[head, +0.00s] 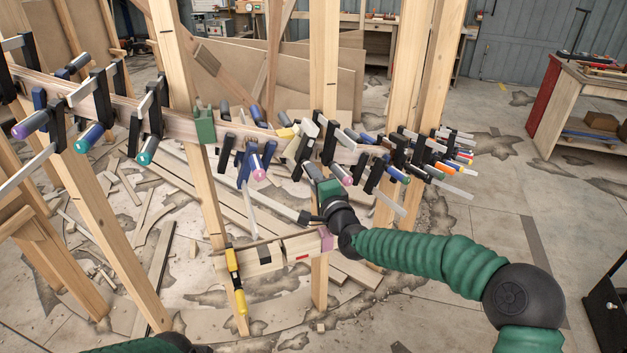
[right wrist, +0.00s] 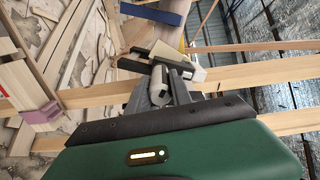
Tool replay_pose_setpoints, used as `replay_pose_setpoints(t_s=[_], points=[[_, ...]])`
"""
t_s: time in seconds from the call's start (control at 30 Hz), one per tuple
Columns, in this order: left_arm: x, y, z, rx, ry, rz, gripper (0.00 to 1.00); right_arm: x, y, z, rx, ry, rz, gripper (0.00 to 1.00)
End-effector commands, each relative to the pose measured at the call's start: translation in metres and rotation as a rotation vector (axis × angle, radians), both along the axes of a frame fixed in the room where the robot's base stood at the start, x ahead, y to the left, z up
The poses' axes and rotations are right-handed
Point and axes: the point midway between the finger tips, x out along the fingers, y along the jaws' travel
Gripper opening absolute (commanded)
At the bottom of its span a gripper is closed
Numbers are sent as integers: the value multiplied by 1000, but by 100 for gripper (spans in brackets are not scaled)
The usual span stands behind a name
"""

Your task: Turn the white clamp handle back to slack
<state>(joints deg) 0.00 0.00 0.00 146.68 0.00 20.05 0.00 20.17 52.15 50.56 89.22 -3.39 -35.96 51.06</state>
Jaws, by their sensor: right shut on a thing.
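The clamp with pale, whitish parts (head: 304,138) sits on the curved wooden stringer, right of its middle in the head view. In the right wrist view its pale body (right wrist: 172,56) and grey-white cylindrical handle (right wrist: 159,84) lie just ahead of my gripper. My right gripper (head: 314,181) reaches up from below right; its fingers (right wrist: 166,88) are shut on the handle in the right wrist view. The fingers partly cover the handle, and its exact turn cannot be told. Of my left arm only a part shows at the bottom left edge; its gripper is out of view.
A short beam with a yellow clamp (head: 234,272) stands below. Wood scraps litter the floor.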

Motion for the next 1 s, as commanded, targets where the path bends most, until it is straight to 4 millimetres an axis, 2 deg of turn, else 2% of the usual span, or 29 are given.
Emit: replay_pose_setpoints(t_s=[0.13,1.0], points=[[0,0,-7,0,0,0,78,-1,2,-5,-132,-37,9,0],[0,0,-41,0,0,0,78,0,1,-10,-915,-300,25,0]])
